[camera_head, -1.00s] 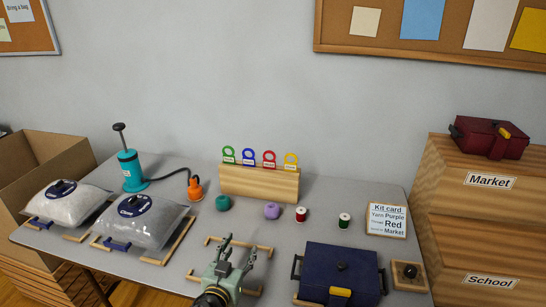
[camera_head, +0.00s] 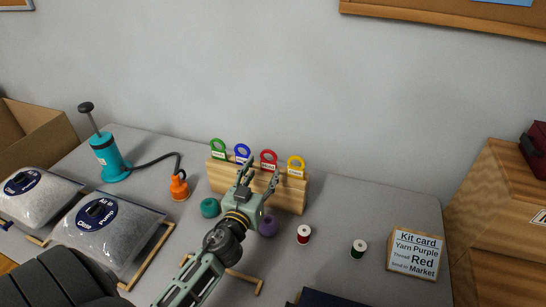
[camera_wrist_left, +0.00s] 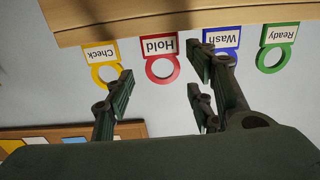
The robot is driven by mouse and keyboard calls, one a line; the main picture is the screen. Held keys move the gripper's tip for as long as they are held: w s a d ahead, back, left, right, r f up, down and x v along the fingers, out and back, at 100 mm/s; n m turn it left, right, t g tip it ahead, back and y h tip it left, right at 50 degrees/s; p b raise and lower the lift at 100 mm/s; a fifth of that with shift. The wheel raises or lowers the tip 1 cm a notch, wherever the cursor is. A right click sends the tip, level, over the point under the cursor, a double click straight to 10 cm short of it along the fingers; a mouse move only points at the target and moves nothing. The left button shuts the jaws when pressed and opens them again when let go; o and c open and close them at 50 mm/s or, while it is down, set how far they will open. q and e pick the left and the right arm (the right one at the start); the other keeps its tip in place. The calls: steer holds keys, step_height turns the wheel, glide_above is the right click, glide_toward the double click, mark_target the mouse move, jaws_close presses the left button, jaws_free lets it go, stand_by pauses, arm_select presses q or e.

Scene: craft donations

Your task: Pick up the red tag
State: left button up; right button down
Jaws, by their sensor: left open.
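The red tag (camera_head: 269,160) stands upright in the wooden rack (camera_head: 230,179), between the blue tag (camera_head: 243,153) and the yellow tag (camera_head: 296,165); a green tag (camera_head: 218,148) is at the left end. In the left wrist view the red tag (camera_wrist_left: 161,68) reads "Hold" and appears upside down. My left gripper (camera_head: 259,177) is in front of the rack, just below the red tag in the head view. In the wrist view its open, empty fingers (camera_wrist_left: 160,85) lie either side of the red ring. Whether they surround it in depth I cannot tell. My right gripper is not in view.
Teal yarn (camera_head: 209,208) and purple yarn (camera_head: 268,227) sit close to my left gripper. A red spool (camera_head: 304,235), a green spool (camera_head: 359,249) and a kit card (camera_head: 415,254) stand to the right. A teal pump (camera_head: 108,158) and clear bags (camera_head: 106,232) are on the left.

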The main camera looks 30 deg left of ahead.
mark_target(269, 163)
arm_select(q)
steer(key=shift+p+x, duration=0.3)
steer(key=shift+x, duration=0.95)
steer(key=x, duration=0.3)
steer(key=shift+w+a+f, duration=0.2)
steer(key=shift+w, duration=0.15)
steer(key=shift+w+a, duration=0.1)
steer(key=shift+w, duration=0.2)
steer(key=c, duration=0.6)
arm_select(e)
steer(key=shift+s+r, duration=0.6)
